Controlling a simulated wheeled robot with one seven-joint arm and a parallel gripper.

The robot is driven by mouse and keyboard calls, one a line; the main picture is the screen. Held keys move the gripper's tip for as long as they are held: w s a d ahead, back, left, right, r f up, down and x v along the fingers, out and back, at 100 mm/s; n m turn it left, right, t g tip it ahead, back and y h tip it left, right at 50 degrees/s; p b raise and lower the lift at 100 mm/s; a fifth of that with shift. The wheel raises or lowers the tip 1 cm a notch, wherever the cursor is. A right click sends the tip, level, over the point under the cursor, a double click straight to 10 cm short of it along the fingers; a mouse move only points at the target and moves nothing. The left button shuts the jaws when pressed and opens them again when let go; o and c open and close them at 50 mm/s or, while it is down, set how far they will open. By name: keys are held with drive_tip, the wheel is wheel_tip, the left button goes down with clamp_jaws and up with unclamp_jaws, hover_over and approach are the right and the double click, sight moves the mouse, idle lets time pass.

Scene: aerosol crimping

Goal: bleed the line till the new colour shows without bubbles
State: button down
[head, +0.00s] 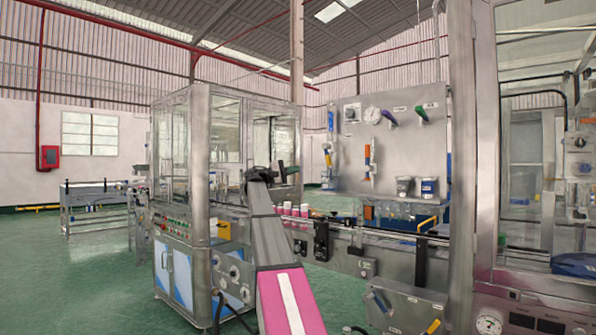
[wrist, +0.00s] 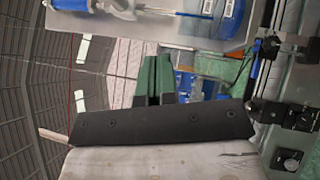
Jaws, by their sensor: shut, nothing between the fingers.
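My gripper (wrist: 154,62) shows in the wrist view as two green fingers held together with nothing between them. My gripper is apart from all of these. I cannot make out any colour or bubbles in a line.
Two cups (head: 404,186) sit at the panel's lower part. A conveyor (head: 400,238) with pink-and-white cans (head: 295,209) runs below. The glass-walled machine (head: 226,140) stands at left. A steel post (head: 474,130) rises at right.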

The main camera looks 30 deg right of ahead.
sight(328, 155)
drive_tip(key=s+d+r, duration=0.2)
drive_tip(key=s+d, duration=0.4)
drive_tip(key=d, duration=0.2)
drive_tip(key=shift+s+d+r, duration=0.15)
drive_tip(key=shift+d+r, duration=0.1)
drive_tip(key=shift+r, duration=0.15)
